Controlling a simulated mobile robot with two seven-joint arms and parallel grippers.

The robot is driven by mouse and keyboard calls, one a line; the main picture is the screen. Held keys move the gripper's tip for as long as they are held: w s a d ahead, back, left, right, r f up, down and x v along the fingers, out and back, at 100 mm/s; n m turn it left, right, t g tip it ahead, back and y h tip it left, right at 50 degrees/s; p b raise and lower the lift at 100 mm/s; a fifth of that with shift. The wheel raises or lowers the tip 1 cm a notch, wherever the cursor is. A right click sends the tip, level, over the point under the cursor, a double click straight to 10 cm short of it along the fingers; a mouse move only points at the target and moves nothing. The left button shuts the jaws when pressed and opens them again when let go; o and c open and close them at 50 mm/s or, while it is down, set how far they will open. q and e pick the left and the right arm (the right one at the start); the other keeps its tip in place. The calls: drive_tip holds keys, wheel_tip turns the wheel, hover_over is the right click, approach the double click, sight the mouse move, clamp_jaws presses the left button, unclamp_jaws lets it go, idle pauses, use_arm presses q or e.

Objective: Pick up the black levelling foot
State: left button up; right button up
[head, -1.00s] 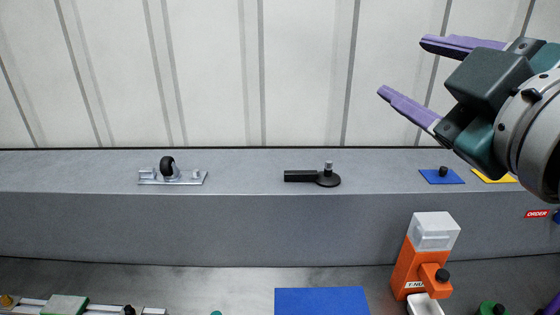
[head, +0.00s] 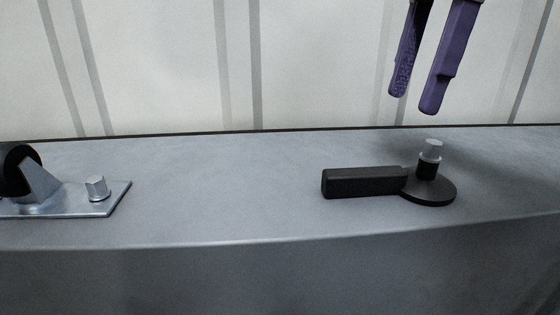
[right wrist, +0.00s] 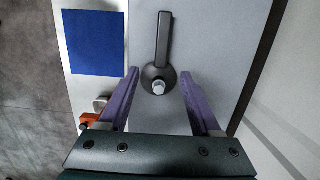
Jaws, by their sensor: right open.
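The black levelling foot (head: 429,188) stands on the grey ledge, with a round black base, a short upright stem with a silver top, and a black bar reaching left. In the right wrist view the levelling foot (right wrist: 158,78) lies ahead of the fingers, its silver tip centred between them and the bar pointing away. My right gripper (head: 416,105) is open, its purple fingers pointing down above the stem, apart from it. It also shows in the right wrist view (right wrist: 162,85), with nothing between the fingers. My left gripper is not in view.
A metal caster plate (head: 75,200) with a black wheel and a bolt sits on the ledge (head: 220,190) at the left. The ledge between it and the foot is clear. A pale ribbed wall (head: 310,60) rises behind. A blue square (right wrist: 96,42) shows in the wrist view.

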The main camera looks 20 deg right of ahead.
sight(394, 169)
wheel_tip(394, 169, down, 4)
drive_tip(key=shift+s+d+f+p, duration=0.1)
drive_tip(key=shift+s+p, duration=0.05)
drive_tip(key=shift+p, duration=0.5)
drive_tip(key=f, duration=0.1)
drive_tip(key=f+p, duration=0.1)
drive_tip(key=f, duration=0.1)
drive_tip(key=f+p, duration=0.1)
drive_tip(key=f, duration=0.1)
drive_tip(key=shift+w+a+f, duration=0.1)
drive_tip(key=shift+w+a, duration=0.1)
drive_tip(key=shift+w, duration=0.1)
drive_tip(key=shift+f, duration=0.25)
drive_tip(key=shift+w, duration=0.1)
clamp_jaws()
drive_tip(key=shift+r, duration=0.1)
